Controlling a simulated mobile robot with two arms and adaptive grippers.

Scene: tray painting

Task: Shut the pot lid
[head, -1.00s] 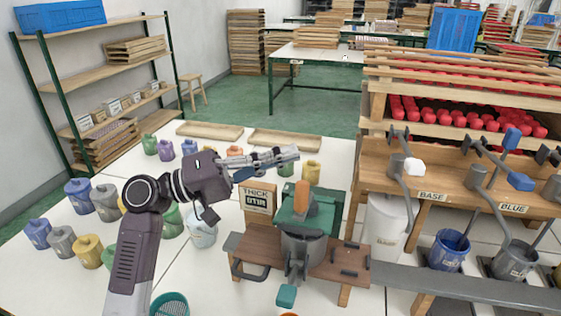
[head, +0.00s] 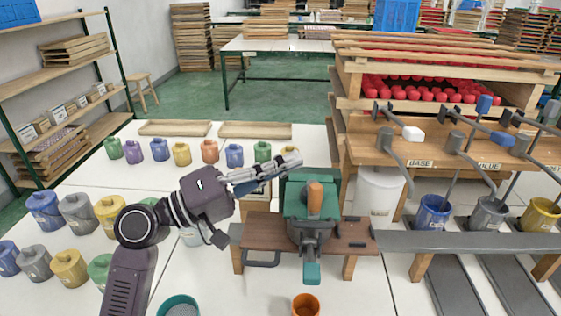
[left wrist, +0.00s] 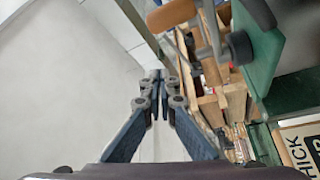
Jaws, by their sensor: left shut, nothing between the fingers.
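In the left wrist view the shut fingertips (left wrist: 158,76) point away from me, with the orange-brown handle (left wrist: 172,14) ahead and green surfaces (left wrist: 290,88) on the right. My right gripper is out of view.
The wooden stand (head: 262,228) is on a white table. Several coloured jars (head: 78,212) stand at left and in a back row. A sign shows in the wrist view (left wrist: 300,145). A lever bench (head: 440,150) with buckets (head: 432,213) is at right. An orange cup (head: 305,304) stands in front.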

